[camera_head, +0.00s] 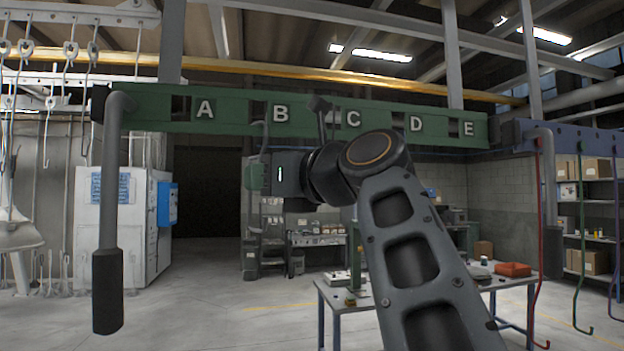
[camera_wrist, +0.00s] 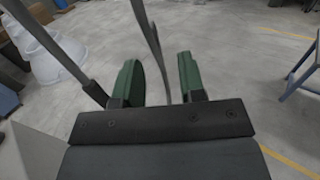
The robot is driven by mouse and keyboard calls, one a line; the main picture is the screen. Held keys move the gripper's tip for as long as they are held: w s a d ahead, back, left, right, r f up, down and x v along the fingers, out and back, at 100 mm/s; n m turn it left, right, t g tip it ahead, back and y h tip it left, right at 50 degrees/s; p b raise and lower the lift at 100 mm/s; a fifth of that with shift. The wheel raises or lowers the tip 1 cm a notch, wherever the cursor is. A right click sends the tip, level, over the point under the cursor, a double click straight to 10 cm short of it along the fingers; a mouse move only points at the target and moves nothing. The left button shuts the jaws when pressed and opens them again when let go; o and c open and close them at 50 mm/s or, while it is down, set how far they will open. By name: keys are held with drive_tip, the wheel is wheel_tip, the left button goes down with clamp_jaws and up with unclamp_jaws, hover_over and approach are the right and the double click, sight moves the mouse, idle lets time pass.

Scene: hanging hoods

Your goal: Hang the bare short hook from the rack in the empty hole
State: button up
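The green beam (camera_head: 224,118) with holes marked A to E spans the head view. My gripper (camera_head: 256,177) is below the letter B, seen side-on. In the wrist view my gripper's green fingers (camera_wrist: 158,78) are apart, with floor showing between them. A thin grey hook (camera_wrist: 153,45) passes between the fingers, with gaps on both sides. In the head view a thin grey hook (camera_head: 264,138) runs from just under the hole by B down behind my gripper; I cannot tell whether it is seated there. The holes by A, D and E show nothing hanging; my arm covers the area below C.
Grey handles with black grips hang at the beam's left (camera_head: 107,290) and right (camera_head: 553,255) ends. Bare hooks (camera_head: 49,105) hang at far left above a pale hood (camera_head: 17,232). Coloured hooks (camera_head: 541,240) hang at right. A worktable (camera_head: 350,300) stands below. Open floor lies lower left.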

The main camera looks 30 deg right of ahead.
drive_tip(key=b+v, duration=0.1)
drive_tip(key=v, duration=1)
drive_tip(key=shift+s+b, duration=0.3)
drive_tip(key=shift+s, duration=0.05)
drive_tip(key=w+f+n+g+h, duration=0.1)
drive_tip(key=w+f+n+g, duration=0.2)
drive_tip(key=f, duration=0.6)
drive_tip(key=w+f+n+g+h, duration=0.1)
drive_tip(key=w+f+n, duration=0.3)
drive_tip(key=f, duration=0.5)
drive_tip(key=w+f+n+g+h, duration=0.1)
drive_tip(key=w+f+n+g, duration=0.15)
drive_tip(key=f+n, duration=0.45)
drive_tip(key=s+a+f+n+g+h, duration=0.1)
drive_tip(key=s+a+f+n, duration=0.1)
drive_tip(key=f+n, duration=0.3)
drive_tip(key=s+a+f+n+g+h, duration=0.1)
drive_tip(key=f+n, duration=0.5)
drive_tip(key=f, duration=0.7)
drive_tip(key=s+a+f+n+g+h, duration=0.1)
drive_tip(key=s+a+f+n+g, duration=0.2)
drive_tip(key=f+n, duration=0.3)
wheel_tip(320, 180, down, 3)
drive_tip(key=shift+r, duration=0.1)
drive_tip(key=shift+a+g, duration=0.1)
drive_tip(key=shift+g, duration=0.15)
